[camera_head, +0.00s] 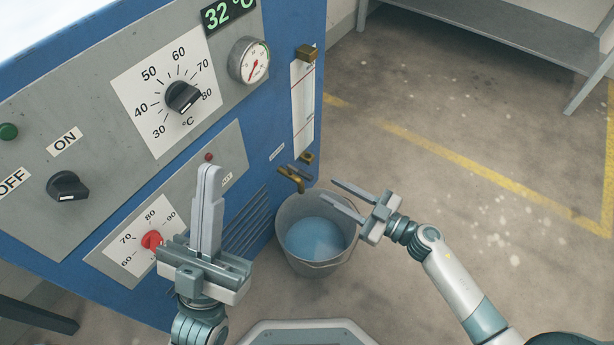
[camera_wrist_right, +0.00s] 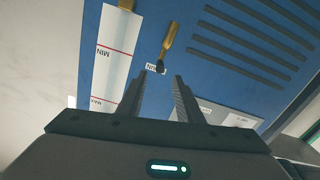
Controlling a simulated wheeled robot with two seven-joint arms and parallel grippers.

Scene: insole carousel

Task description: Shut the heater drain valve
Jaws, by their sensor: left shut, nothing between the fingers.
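The heater drain valve (camera_head: 292,178) is a small brass tap with a lever, low on the blue heater front, above a bucket (camera_head: 286,218) of bluish water. In the right wrist view, a brass piece with a dark end (camera_wrist_right: 169,42), likely the valve, lies just beyond my fingertips. My right gripper (camera_head: 331,192) is open and empty, to the right of the valve and apart from it, over the bucket's right rim. In its wrist view the two fingers (camera_wrist_right: 160,85) stand apart. My left gripper (camera_head: 209,168) is shut and empty, pointing up before the lower panel.
The heater front carries a sight gauge (camera_head: 303,110), a pressure gauge (camera_head: 249,61), a temperature dial (camera_head: 183,97), an ON/OFF knob (camera_head: 68,186) and a red knob (camera_head: 151,240) near my left gripper. Open floor lies to the right, with a metal shelf (camera_head: 490,22) behind.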

